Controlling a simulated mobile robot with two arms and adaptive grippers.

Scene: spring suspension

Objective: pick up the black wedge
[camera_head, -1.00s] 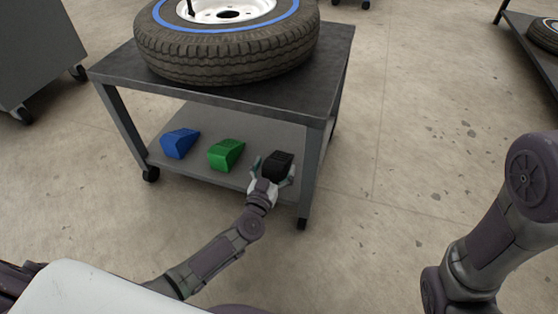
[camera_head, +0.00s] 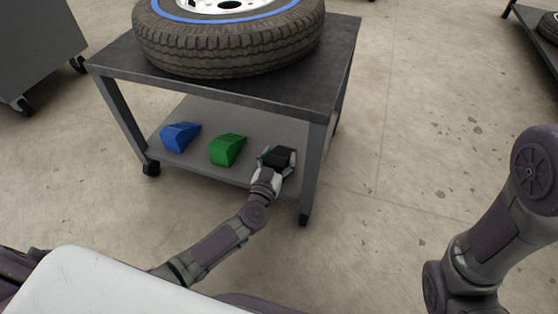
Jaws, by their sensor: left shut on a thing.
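The black wedge (camera_head: 280,156) is at the right end of the cart's lower shelf, at the shelf's front edge. My left gripper (camera_head: 275,165) is shut on it, with one finger on each side. The underside of the wedge is hidden, so I cannot tell whether it touches the shelf. My right arm shows at the right edge, but its gripper is out of view.
A green wedge (camera_head: 227,149) and a blue wedge (camera_head: 180,136) sit left of the black one on the lower shelf (camera_head: 205,171). A tyre (camera_head: 230,48) lies on the cart's top (camera_head: 300,90). Cart legs stand on both sides.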

